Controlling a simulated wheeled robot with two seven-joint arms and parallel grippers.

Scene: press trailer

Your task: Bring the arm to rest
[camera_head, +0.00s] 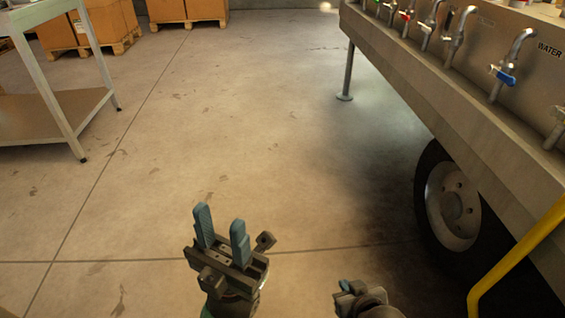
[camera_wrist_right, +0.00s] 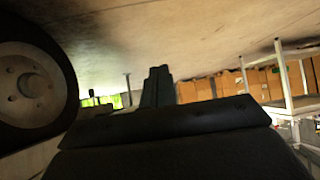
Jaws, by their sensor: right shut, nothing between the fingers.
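My left gripper (camera_head: 221,230) is at the bottom middle of the head view, pointing up and away. Its two blue-grey fingers stand apart with nothing between them. My right gripper (camera_head: 345,286) is at the bottom edge of the head view, to the right of the left one, and mostly cut off. In the right wrist view its fingers (camera_wrist_right: 157,85) are together, with nothing held. Both grippers are over bare floor, clear of the trailer.
The trailer (camera_head: 430,85) with several taps stands at the right, with its wheel (camera_head: 452,205) and a yellow bar (camera_head: 520,258) near the lower right. A metal table (camera_head: 50,115) stands at the left. Cardboard boxes (camera_head: 100,25) are at the back. The middle floor (camera_head: 230,130) is clear.

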